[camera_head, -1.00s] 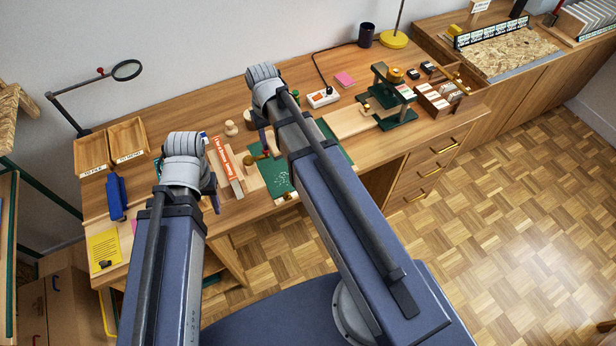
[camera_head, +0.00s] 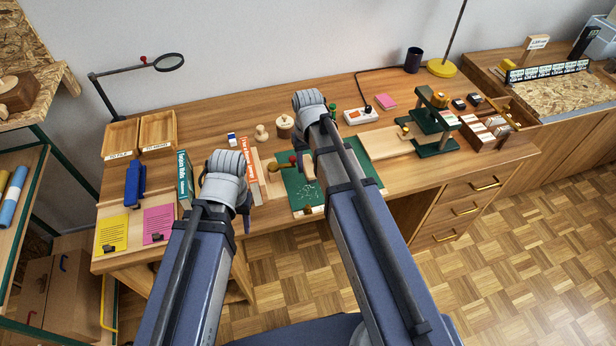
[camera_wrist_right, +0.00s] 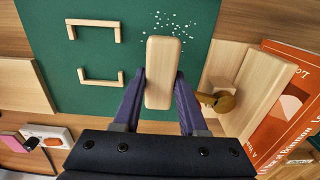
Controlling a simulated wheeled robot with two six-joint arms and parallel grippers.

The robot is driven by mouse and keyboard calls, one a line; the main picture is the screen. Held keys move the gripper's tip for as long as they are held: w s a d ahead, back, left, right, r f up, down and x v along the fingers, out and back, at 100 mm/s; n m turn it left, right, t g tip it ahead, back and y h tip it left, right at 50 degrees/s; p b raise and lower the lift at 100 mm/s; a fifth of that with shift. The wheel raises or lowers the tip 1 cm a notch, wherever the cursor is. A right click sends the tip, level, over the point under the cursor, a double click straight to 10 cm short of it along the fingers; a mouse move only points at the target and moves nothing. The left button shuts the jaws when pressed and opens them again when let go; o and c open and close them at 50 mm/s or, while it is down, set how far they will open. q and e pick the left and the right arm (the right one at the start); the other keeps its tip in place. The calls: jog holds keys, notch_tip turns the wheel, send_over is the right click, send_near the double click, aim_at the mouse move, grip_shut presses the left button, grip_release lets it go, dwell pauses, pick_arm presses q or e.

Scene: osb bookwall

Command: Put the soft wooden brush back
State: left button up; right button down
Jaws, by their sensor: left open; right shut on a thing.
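The wooden brush (camera_wrist_right: 162,72) is a pale, rounded block in the right wrist view. My right gripper (camera_wrist_right: 159,84) is shut on it, one finger on each side, above the green mat (camera_wrist_right: 110,60). Its bristles are hidden. White specks (camera_wrist_right: 172,24) lie on the mat beside the brush. Two pale wooden brackets (camera_wrist_right: 98,76) face each other on the mat, with bare mat between them. In the head view, the brush (camera_head: 307,168) shows partly beside the right arm, over the mat (camera_head: 296,187). My left gripper (camera_head: 245,212) is open, near the desk's front edge.
An orange-red book (camera_head: 251,160) and a teal book (camera_head: 183,177) stand left of the mat. A small knob (camera_wrist_right: 222,101) on a wooden piece is close beside my right gripper. Two wooden trays (camera_head: 158,131), a magnifier (camera_head: 169,62) and a green press (camera_head: 436,120) surround the work area.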

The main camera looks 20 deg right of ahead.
aim_at(308, 172)
jog(key=shift+f+b, duration=1.95)
jog(key=shift+r, duration=0.15)
jog(key=shift+c, duration=2.2)
grip_release()
notch_tip(308, 172, up, 12)
jog(key=p, duration=1.2)
jog(key=s+a+n, duration=0.1)
jog(key=s+a, duration=0.4)
jog(key=s, duration=0.2)
jog(key=s+a+n+h, duration=0.1)
jog(key=s+a+n, duration=0.1)
jog(key=s+a, duration=0.3)
jog(key=s, duration=0.3)
jog(key=shift+a, duration=0.2)
